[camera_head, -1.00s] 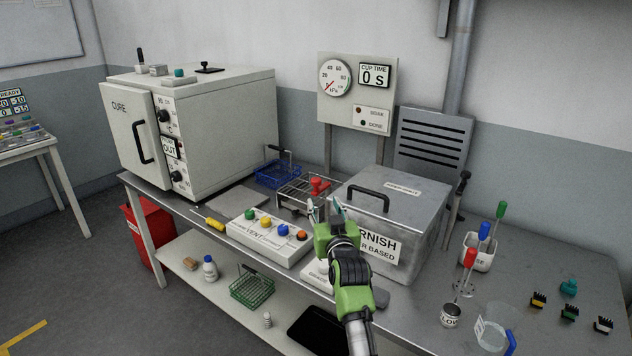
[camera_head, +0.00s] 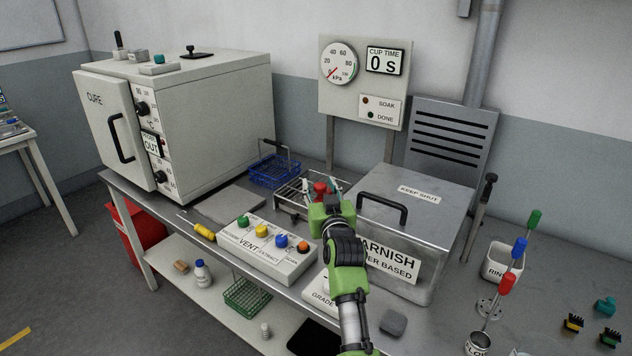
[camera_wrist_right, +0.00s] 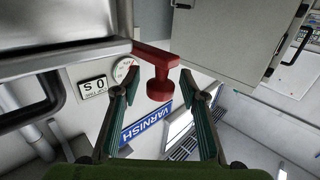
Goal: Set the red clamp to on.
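The red clamp (camera_head: 320,188) is at the wire rack beside the left side of the metal varnish tank (camera_head: 437,232). In the right wrist view it is a red T-shaped piece with a round knob (camera_wrist_right: 160,88). My right gripper (camera_head: 320,198) is just in front of it, with a finger to each side. In the wrist view the right gripper (camera_wrist_right: 160,105) is open, and the knob shows between its fingers. I cannot tell whether they touch it. My left gripper is not in view.
The vent box (camera_head: 268,248) with coloured knobs is left of my right arm. Coloured-handled tools (camera_head: 508,284) stand at the right.

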